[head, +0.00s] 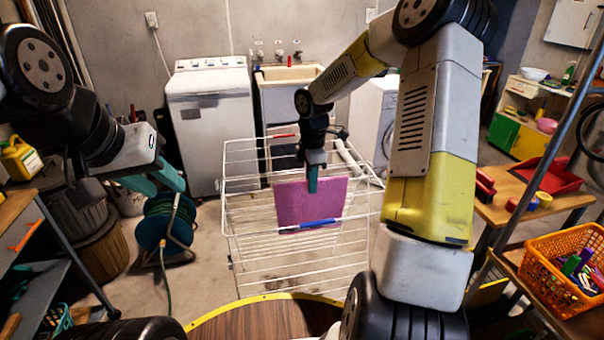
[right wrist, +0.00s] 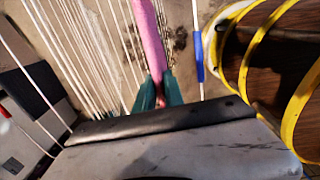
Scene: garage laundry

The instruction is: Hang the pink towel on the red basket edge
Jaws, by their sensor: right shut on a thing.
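The pink towel (head: 297,205) hangs as a flat sheet at the white drying rack (head: 262,252), among its wires. My right gripper (head: 312,186) is shut on the towel's top edge. In the right wrist view the towel (right wrist: 150,40) shows edge-on between the teal fingers (right wrist: 158,92). My left gripper (head: 155,180) is open and empty at the left, apart from the rack.
A blue piece (head: 308,224) sits on a rack bar in front of the towel. An orange basket (head: 545,275) with small items stands at the lower right. A hose reel (head: 165,222) is on the floor left of the rack. A white washer (head: 210,125) stands behind.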

